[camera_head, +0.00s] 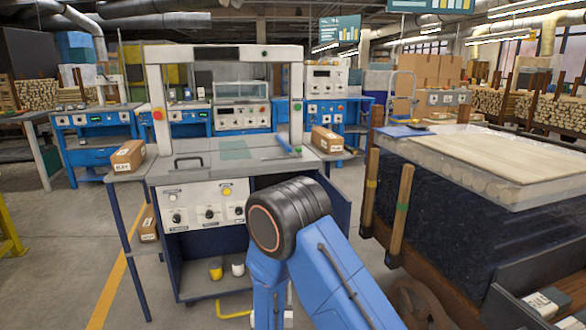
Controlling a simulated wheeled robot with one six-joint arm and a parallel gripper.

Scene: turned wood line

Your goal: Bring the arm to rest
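My own blue arm (345,280) rises from the bottom of the picture, bent at a dark, ribbed joint (290,210) with an orange ring. The joint shows in front of the grey-topped workstation and covers part of its right front. My gripper cannot be made out in this view, so whether it holds anything is not shown.
The workstation (210,165) has a white frame, knobs and side shelves with cardboard boxes (128,156). At right stands a dark-sided load with a pale top (490,150) and wooden posts (402,210). Open floor (60,240) lies at left, beyond a yellow line.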

